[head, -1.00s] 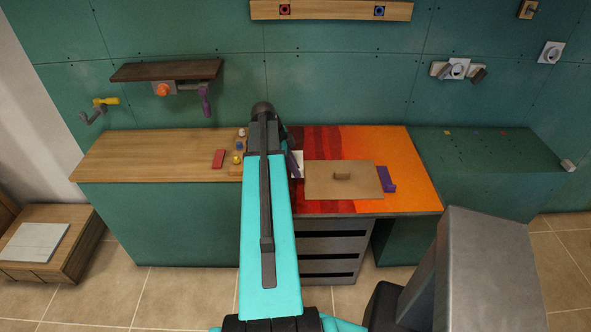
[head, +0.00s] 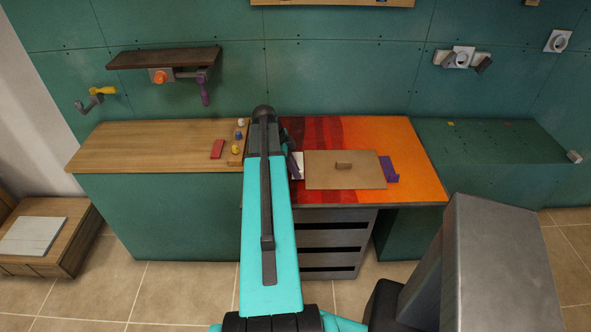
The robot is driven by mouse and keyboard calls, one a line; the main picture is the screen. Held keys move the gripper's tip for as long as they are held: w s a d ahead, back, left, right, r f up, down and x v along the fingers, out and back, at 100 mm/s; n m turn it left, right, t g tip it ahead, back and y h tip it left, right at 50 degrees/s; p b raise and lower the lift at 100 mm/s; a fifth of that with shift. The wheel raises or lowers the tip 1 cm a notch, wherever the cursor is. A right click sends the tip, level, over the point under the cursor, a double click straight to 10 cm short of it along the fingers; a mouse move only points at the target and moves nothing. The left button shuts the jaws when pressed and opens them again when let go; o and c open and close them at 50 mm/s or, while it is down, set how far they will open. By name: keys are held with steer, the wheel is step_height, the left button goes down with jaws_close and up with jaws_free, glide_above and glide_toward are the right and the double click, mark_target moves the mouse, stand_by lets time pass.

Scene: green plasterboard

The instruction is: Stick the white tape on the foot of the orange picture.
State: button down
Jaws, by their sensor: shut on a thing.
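My gripper (head: 292,166) is mostly hidden behind my turquoise arm; only a dark grey part shows at the arm's right side. A small white flat piece (head: 298,158) shows beside it, over the left part of the red-and-orange worktop, and looks like the white tape in the jaws. The jaws' grip on it is hidden. I see no separate orange picture; the only large orange surface is the worktop (head: 415,150), dark red at left and orange at right.
A brown board with a small handle (head: 343,182) and a purple bracket (head: 389,170) lie on the worktop. At left, a wooden counter (head: 150,145) holds a red block (head: 217,149) and small coloured pieces. A dark shelf (head: 163,58) hangs above. Drawers (head: 335,240) stand below.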

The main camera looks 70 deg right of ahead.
steer(key=shift+f+b, duration=0.4)
steer(key=shift+f, duration=0.4)
steer(key=shift+f, duration=0.2)
stand_by(0.4)
steer(key=c, duration=1.8)
jaws_free()
steer(key=shift+w+r, duration=0.1)
steer(key=shift+r, duration=0.1)
steer(key=b+v, duration=0.3)
steer(key=v, duration=1)
steer(key=shift+r, duration=0.3)
